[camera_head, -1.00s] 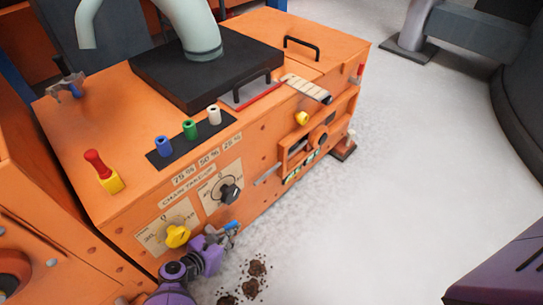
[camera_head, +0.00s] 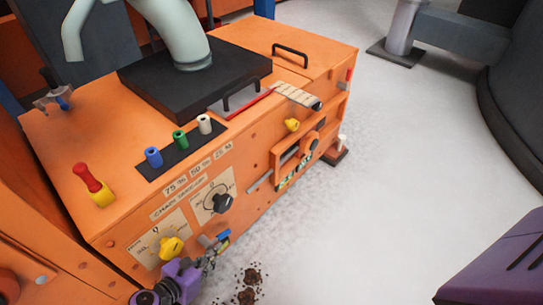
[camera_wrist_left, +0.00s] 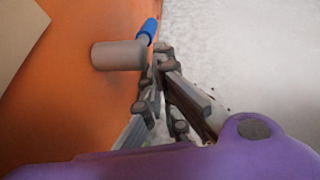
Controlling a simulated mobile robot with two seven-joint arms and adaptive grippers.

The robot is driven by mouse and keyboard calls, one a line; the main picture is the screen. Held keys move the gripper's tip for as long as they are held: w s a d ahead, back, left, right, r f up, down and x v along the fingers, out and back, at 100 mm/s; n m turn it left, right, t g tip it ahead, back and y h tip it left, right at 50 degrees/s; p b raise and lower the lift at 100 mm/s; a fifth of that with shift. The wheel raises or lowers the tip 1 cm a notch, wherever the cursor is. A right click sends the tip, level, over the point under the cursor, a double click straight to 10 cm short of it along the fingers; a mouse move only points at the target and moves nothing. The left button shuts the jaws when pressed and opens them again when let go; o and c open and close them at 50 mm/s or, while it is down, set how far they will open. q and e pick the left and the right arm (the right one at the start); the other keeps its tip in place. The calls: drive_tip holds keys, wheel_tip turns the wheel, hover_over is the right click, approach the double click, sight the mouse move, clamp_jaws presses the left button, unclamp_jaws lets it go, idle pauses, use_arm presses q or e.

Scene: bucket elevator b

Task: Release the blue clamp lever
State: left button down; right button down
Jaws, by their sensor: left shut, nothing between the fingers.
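A lever with a blue grip (camera_head: 223,237) sits low on the front of the orange machine, right of the yellow knob. In the left wrist view, its blue grip (camera_wrist_left: 149,31) extends up and away from a grey cylinder (camera_wrist_left: 118,55) beside the orange panel. My left gripper (camera_head: 210,258) is just below the lever in the head view. In the wrist view its fingers (camera_wrist_left: 160,60) are shut and empty, just below and right of the grey cylinder. They look close to it, but I cannot tell if they touch. My right gripper is not in view.
The orange machine's front carries a yellow knob (camera_head: 171,248) and a black knob (camera_head: 222,203). Blue, green and white buttons (camera_head: 180,140) and a red-yellow switch (camera_head: 95,186) are on top. Dark crumbs (camera_head: 248,286) lie on the floor. The grey floor to the right is open.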

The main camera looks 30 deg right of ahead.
use_arm(q)
drive_tip(key=v, duration=0.5)
drive_tip(key=shift+a, duration=0.15)
drive_tip(key=shift+s, duration=0.1)
idle(0.3)
